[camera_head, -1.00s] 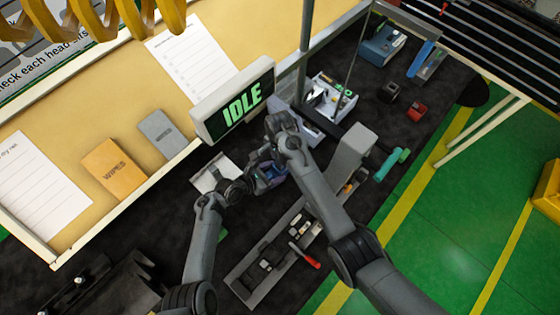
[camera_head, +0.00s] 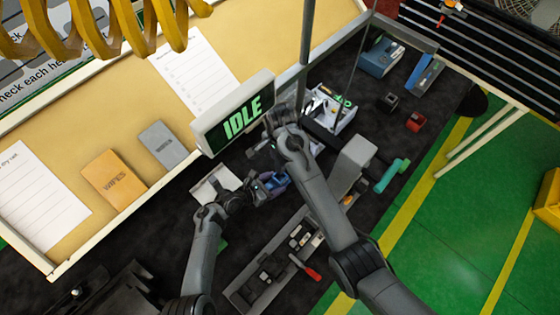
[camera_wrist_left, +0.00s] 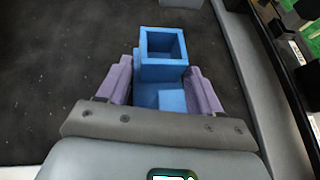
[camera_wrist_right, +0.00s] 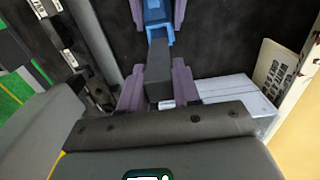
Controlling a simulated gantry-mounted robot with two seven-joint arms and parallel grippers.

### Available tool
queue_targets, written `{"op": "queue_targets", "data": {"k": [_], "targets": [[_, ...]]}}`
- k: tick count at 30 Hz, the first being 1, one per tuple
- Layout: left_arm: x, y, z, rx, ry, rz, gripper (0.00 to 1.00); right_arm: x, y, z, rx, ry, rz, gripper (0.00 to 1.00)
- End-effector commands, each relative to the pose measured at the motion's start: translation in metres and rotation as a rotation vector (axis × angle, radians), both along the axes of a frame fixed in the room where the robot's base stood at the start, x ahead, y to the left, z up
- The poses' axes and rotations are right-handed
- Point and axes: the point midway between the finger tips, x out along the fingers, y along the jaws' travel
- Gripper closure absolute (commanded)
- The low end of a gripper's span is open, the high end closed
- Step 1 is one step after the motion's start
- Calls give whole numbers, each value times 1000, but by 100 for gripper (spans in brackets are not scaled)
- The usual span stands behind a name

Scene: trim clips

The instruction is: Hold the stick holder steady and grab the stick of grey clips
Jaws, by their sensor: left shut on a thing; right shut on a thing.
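The stick holder (camera_head: 276,181) is a blue block with a square socket; in the left wrist view (camera_wrist_left: 163,45) the socket looks empty. My left gripper (camera_head: 258,189) is shut on it, a purple finger on each side. My right gripper (camera_wrist_right: 158,88) is shut on a dark grey stick (camera_wrist_right: 158,65), the stick of grey clips. In the right wrist view the stick points towards the blue holder (camera_wrist_right: 157,12), and its far end overlaps the holder in the picture. In the head view my right gripper is partly hidden by its own arm, and the stick cannot be made out.
A lit IDLE display (camera_head: 241,118) stands behind the grippers. A grey parts tray (camera_head: 247,292) lies in front, with a red-handled tool (camera_head: 307,268). A grey block (camera_head: 354,160) and teal tool (camera_head: 391,175) are at right. A white box (camera_head: 330,108) stands farther back.

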Motion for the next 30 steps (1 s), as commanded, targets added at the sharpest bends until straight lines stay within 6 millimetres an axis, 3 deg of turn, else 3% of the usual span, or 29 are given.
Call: {"op": "queue_targets", "data": {"k": [6, 14, 15, 21, 30], "targets": [[-1, 0, -1, 2, 3, 0, 52, 0, 0, 17, 0, 0, 0, 98], [-1, 0, -1, 2, 3, 0, 52, 0, 0, 19, 0, 0, 0, 98], [-1, 0, -1, 2, 3, 0, 34, 0, 0, 18, 0, 0, 0, 98], [-1, 0, -1, 1, 2, 0, 5, 0, 0, 18, 0, 0, 0, 98], [0, 1, 0, 0, 0, 0, 5, 0, 0, 18, 0, 0, 0, 98]]}}
